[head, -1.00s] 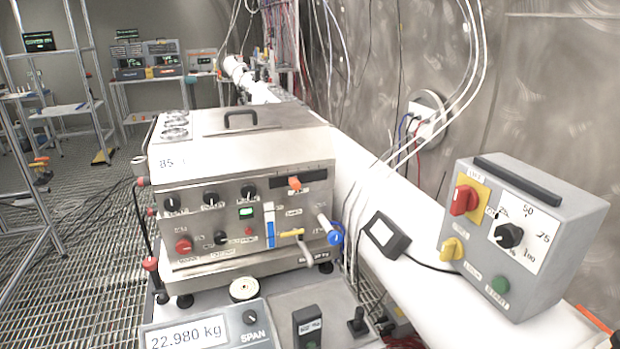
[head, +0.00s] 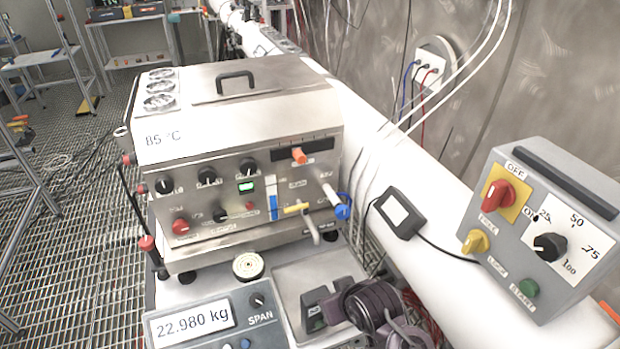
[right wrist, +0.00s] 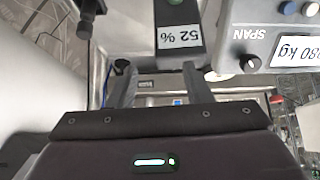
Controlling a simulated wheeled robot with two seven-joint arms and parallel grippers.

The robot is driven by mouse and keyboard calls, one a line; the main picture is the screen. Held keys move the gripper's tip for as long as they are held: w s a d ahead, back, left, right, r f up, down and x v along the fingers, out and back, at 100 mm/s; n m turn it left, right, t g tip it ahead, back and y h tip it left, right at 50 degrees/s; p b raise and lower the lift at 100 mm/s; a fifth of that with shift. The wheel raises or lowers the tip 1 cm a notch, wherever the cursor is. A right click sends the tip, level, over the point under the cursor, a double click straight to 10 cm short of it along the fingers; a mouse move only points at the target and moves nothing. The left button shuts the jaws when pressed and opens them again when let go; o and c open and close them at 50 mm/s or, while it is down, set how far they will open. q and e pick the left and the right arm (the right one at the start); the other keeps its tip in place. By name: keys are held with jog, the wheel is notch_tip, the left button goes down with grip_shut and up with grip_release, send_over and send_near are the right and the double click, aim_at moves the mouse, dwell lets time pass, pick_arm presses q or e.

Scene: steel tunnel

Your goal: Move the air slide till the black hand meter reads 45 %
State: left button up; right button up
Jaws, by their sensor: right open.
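The air slide (head: 298,155) appears as an orange knob on a dark horizontal slot at the upper right of the steel machine's front; its label is too small to read. The black hand meter (right wrist: 178,30) shows 52 % in the right wrist view, close beyond my fingers. In the head view the meter (head: 312,318) lies on the grey tray, partly hidden by my right gripper (head: 337,303). My right gripper is open and empty, its two fingers apart in the right wrist view (right wrist: 158,85). My left gripper is out of sight.
A scale (head: 193,322) reading 22.980 kg stands left of the tray. A yellow lever (head: 296,208) and a white handle with a blue end (head: 335,200) stick out below the slide. A grey switch box (head: 545,235) and small black box (head: 398,212) stand at right.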

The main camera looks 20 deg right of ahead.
jog(key=w+r+t, duration=0.4)
jog(key=w, duration=0.4)
jog(key=m+t+p, duration=0.1)
jog(key=m+t, duration=0.1)
jog(key=t, duration=0.5)
send_near(302, 160)
jog(key=w, duration=0.4)
jog(key=w+p, duration=0.1)
jog(key=w, duration=0.2)
jog(key=w+p, duration=0.1)
jog(key=w, duration=0.2)
jog(key=shift+w+a+r, duration=0.1)
jog(key=shift+w+a, duration=0.05)
jog(key=shift+a, duration=0.05)
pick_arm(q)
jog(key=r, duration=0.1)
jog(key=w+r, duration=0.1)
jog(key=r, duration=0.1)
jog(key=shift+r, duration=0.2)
pick_arm(e)
jog(key=shift+c, duration=0.2)
grip_shut()
